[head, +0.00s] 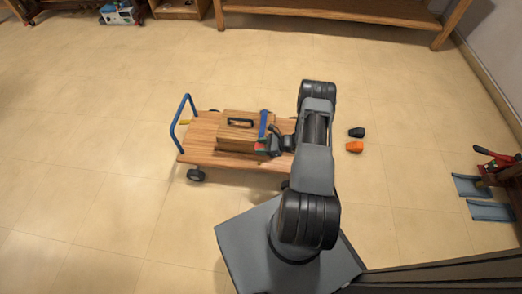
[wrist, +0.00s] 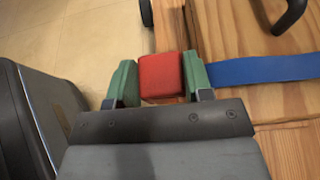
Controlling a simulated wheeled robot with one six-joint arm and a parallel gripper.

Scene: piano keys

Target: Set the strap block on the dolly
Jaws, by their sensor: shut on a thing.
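The dolly (head: 200,147) has a wooden deck, a blue push handle (head: 180,122) and dark wheels. A wooden box with a black handle (head: 240,122) sits on its deck. A blue strap (head: 264,124) lies at the box's right side; a blue band (wrist: 265,70) also crosses the wood in the wrist view. My gripper (wrist: 160,80) has green pads shut on a small red block (wrist: 162,74), which I take as the strap block. In the head view my gripper (head: 267,147) is at the box's right side, over the dolly. Whether the red block touches the wood is unclear.
A black piece (head: 356,132) and an orange piece (head: 354,147) lie on the floor right of my arm. Blue-grey ramp-like parts (head: 470,187) and a red tool (head: 495,158) are at far right. A wooden bench (head: 330,10) stands behind. Floor left of the dolly is clear.

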